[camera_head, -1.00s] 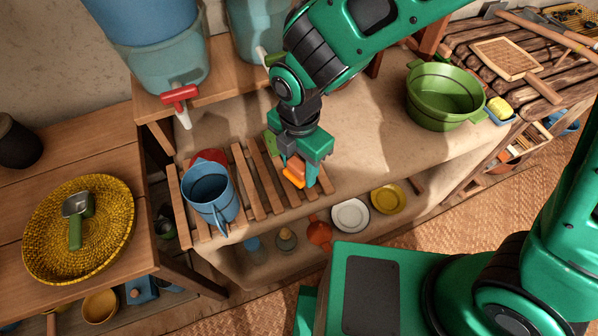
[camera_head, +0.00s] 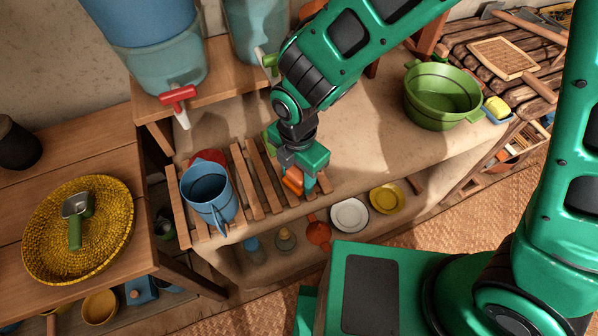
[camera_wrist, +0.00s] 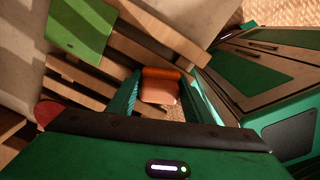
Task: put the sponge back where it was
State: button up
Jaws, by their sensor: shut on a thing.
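My gripper (camera_head: 297,183) is shut on an orange block (camera_head: 291,186) just above or at the front of the wooden slatted rack (camera_head: 252,192). In the wrist view the orange block (camera_wrist: 159,86) sits between the two green fingers, with a darker orange top edge and a paler face. I cannot tell whether it touches the slats. A yellow sponge-like block (camera_head: 497,106) lies in a small blue dish (camera_head: 489,117) beside the green tub at the right.
A blue jug (camera_head: 208,196) and a partly hidden red item (camera_head: 208,157) stand on the rack's left. The green tub (camera_head: 437,98) stands on the clay ledge at right. Plates (camera_head: 349,215) and other vessels sit on the shelf below. The ledge between rack and tub is clear.

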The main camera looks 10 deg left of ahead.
aim_at(298, 172)
jog(key=o, duration=1.1)
jog(key=shift+s+d+f, duration=0.15)
jog(key=shift+s+f, duration=0.15)
jog(key=shift+f, duration=0.1)
jog(key=o, duration=0.3)
jog(key=shift+f, duration=0.15)
jog(key=shift+s, duration=0.15)
jog(key=shift+w+r, duration=0.35)
jog(key=shift+r, duration=0.05)
notch_tip(298, 172, up, 13)
jog(key=shift+f, duration=0.2)
